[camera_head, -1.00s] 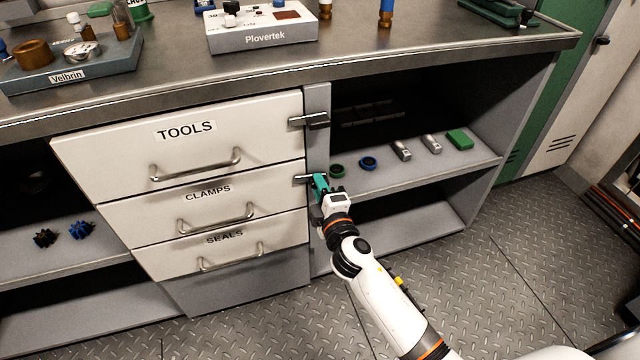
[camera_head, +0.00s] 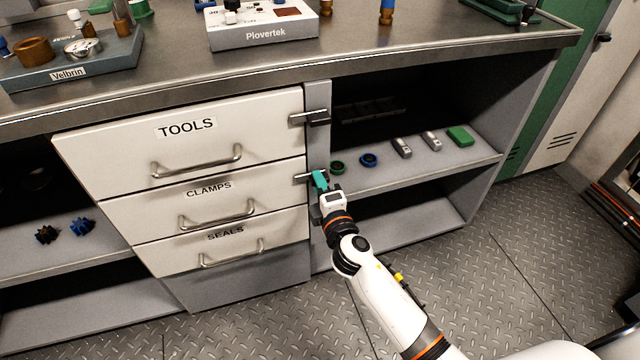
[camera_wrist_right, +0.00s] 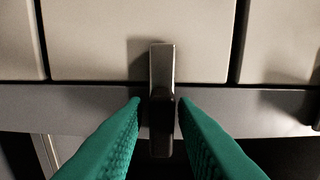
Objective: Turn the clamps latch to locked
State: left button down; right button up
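The clamps latch (camera_head: 303,178) is a dark metal bar on the grey post beside the white CLAMPS drawer (camera_head: 150,212). It lies sideways, with its left end over the drawer's edge. In the right wrist view the latch (camera_wrist_right: 162,62) stands lengthwise across the grey strip, its upper end over the drawer front. My right gripper (camera_head: 320,180) is at this latch and hides its right part in the head view. In the wrist view its teal fingers (camera_wrist_right: 160,112) are open, one on each side of the latch's darker middle, with narrow gaps. My left gripper is out of view.
The TOOLS latch (camera_head: 310,118) sits above, also sideways across the post. The SEALS drawer (camera_head: 220,250) is below; my right gripper and wrist cover the post beside it. The open shelf (camera_head: 425,170) to the right holds rings and small blocks. The worktop (camera_head: 400,55) overhangs the drawers.

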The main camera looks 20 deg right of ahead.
jog(key=shift+o, duration=0.8)
jog(key=s, duration=1.2)
jog(key=shift+d, duration=0.2)
